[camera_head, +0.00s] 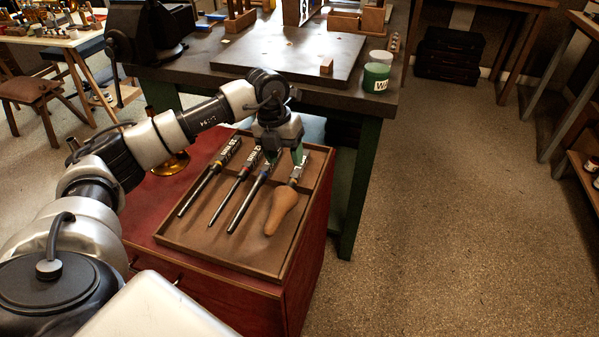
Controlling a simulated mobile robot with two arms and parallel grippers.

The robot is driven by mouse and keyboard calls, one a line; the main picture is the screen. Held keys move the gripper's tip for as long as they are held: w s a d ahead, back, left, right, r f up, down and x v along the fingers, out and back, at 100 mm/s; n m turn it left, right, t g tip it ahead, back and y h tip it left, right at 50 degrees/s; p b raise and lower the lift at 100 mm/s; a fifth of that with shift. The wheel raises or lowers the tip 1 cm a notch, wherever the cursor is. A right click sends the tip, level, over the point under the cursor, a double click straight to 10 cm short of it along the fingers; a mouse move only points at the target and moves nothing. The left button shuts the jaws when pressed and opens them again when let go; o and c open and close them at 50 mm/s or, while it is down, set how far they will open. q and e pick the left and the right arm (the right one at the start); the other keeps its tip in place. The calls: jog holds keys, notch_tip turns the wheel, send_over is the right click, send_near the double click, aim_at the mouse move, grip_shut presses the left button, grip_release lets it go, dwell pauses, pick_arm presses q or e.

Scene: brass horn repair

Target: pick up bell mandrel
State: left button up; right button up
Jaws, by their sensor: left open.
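Several long tools lie side by side in a shallow brown tray (200,246) on a red cabinet. My left gripper (286,158) is open, pointing down over the upper ends of the two rightmost tools. I cannot tell whether it touches them. My right gripper is out of view.
A dark workbench (350,102) with a flat board (290,58) stands just behind the tray. A white-and-green jar (376,77) sits at its right corner. A brass object (170,164) is partly hidden behind my left arm. The floor (440,210) at right is clear.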

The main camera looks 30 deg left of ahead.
aim_at(290, 183)
pick_arm(q)
jog(key=f, duration=0.7)
jog(key=d+f, duration=0.1)
jog(key=f, duration=0.2)
jog(key=shift+w+d+f, duration=0.1)
jog(key=shift+f, duration=0.15)
jog(key=shift+c, duration=0.3)
grip_shut()
jog(key=shift+r, duration=0.15)
